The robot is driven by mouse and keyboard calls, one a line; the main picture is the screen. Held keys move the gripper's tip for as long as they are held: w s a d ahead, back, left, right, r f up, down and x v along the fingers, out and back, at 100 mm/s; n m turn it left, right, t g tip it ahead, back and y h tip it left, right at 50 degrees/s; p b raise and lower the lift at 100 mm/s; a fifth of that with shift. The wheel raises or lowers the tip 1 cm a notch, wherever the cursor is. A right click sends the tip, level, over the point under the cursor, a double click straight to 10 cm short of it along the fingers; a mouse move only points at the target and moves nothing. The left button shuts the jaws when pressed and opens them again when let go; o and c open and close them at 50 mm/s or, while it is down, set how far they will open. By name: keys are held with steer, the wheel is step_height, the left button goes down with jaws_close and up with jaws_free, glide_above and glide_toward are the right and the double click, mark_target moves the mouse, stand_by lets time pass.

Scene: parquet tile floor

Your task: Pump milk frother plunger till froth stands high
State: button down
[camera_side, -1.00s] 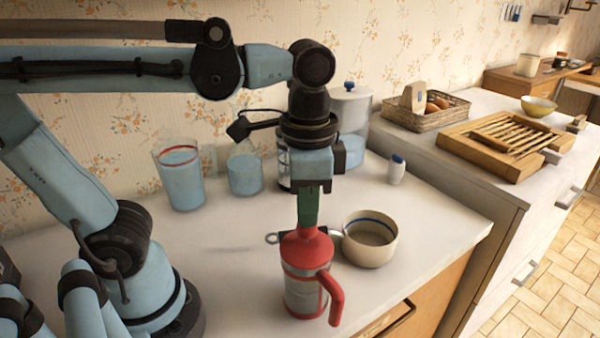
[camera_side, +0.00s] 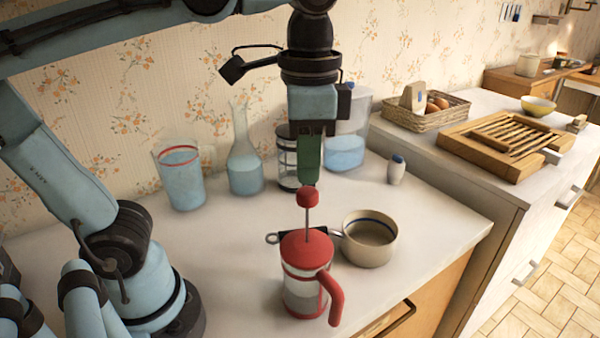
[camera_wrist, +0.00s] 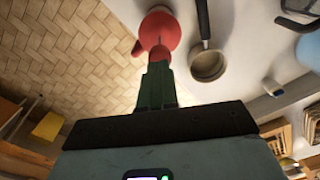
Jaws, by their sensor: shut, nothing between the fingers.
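The milk frother (camera_side: 298,295) stands upright on the white counter, with a red lid, red handle and clear body holding something pale. I cannot make out the froth level. Its plunger is raised: the thin rod stands clear of the lid, topped by a red knob (camera_side: 307,197). My gripper (camera_side: 308,182) is shut and empty, pointing down with its green fingertips right at or just above the knob; whether they touch I cannot tell. In the wrist view my gripper (camera_wrist: 157,72) also lines up with the red knob (camera_wrist: 160,53) and the lid.
A cream saucepan (camera_side: 369,250) stands close right of the frother, its handle passing behind it. Behind stand a blue-tinted jug (camera_side: 183,185), a flask (camera_side: 244,175), a press-like glass (camera_side: 287,160) and a clear container (camera_side: 345,152). The counter left of the frother is clear.

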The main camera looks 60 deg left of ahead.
stand_by(0.3)
steer(key=shift+f, duration=4.05)
steer(key=shift+r, duration=4.1)
steer(key=shift+r, duration=2.5)
